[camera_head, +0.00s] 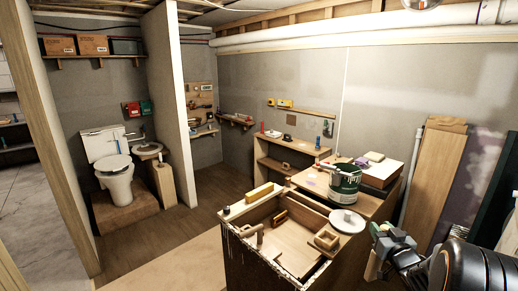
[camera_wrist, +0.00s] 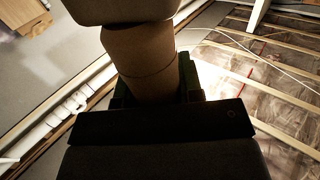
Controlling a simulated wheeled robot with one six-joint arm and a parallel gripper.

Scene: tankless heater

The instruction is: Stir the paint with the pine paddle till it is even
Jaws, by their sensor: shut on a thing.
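The paint can (camera_head: 344,183), dark green with white lettering, stands upright on the wooden bench top in the head view. Its mouth faces up, but the paint inside is too small to judge. My gripper (camera_head: 388,240) is at the lower right, apart from the can and to its right. In the wrist view, my gripper (camera_wrist: 152,88) is shut on a thick brown piece (camera_wrist: 140,62), with a wider rounded brown part above it. I cannot tell whether this is the pine paddle. No other paddle is clearly recognisable.
A round white disc (camera_head: 347,221) lies in front of the can. An open-topped wooden bench section (camera_head: 290,240) holds loose wooden pieces. A wooden box (camera_head: 379,172) stands behind the can. Tall boards (camera_head: 435,180) lean at the right wall. Open floor (camera_head: 165,243) lies to the left.

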